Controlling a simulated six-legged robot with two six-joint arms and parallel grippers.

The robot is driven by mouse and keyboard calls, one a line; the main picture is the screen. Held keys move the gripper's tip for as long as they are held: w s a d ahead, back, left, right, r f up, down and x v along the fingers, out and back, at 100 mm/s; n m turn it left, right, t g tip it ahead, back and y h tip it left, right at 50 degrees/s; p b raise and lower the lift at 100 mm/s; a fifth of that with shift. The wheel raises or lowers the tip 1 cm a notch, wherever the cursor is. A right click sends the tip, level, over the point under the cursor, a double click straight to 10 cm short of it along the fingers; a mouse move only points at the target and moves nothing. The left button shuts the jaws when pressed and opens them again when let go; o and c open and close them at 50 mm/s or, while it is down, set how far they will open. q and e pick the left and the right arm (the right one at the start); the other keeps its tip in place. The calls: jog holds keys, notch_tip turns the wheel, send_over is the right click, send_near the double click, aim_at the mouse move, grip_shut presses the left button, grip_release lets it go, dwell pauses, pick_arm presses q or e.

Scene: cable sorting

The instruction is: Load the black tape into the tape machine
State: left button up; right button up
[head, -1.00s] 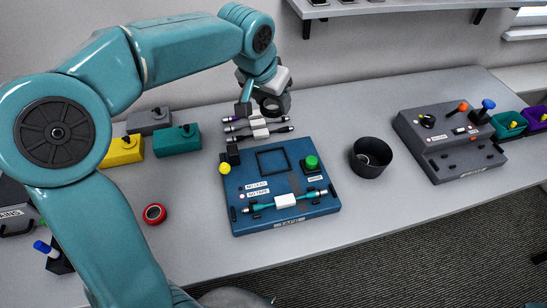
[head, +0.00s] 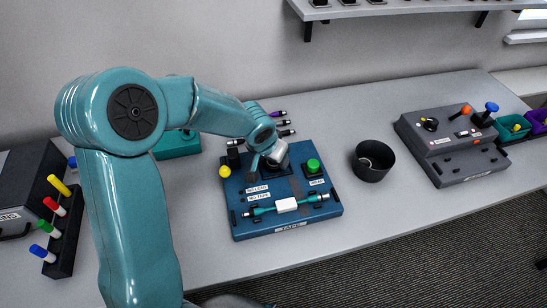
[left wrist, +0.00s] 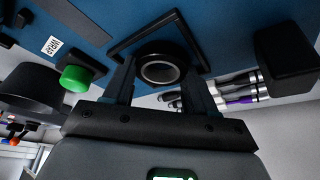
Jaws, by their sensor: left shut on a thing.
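The black tape (left wrist: 161,51) is a dark ring between the two fingers of my left gripper (left wrist: 160,82) in the left wrist view. My left gripper is shut on it. In the head view, the left gripper (head: 272,160) is low over the back middle of the blue tape machine (head: 291,228), at the square black frame (left wrist: 128,45). The arm and gripper hide most of the tape and frame there. I cannot tell if the tape touches the machine. The machine has a green button (head: 313,165) on its right and a yellow knob (head: 224,171) on its left. My right gripper is not in view.
A cable with a white block (head: 286,205) lies across the machine's front. Several cable ends (head: 284,123) lie behind it. A black cup (head: 372,160) stands to the right, then a grey machine (head: 450,145). A rack of coloured pens (head: 65,230) is left of my arm.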

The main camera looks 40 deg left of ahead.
pick_arm(q)
jog(key=shift+f, duration=0.1)
jog(key=o, duration=0.8)
jog(key=shift+c, duration=0.2)
jog(key=shift+r, duration=0.4)
jog(key=v, duration=1.1)
jog(key=shift+s+r+p, duration=0.25)
jog(key=shift+p, duration=0.05)
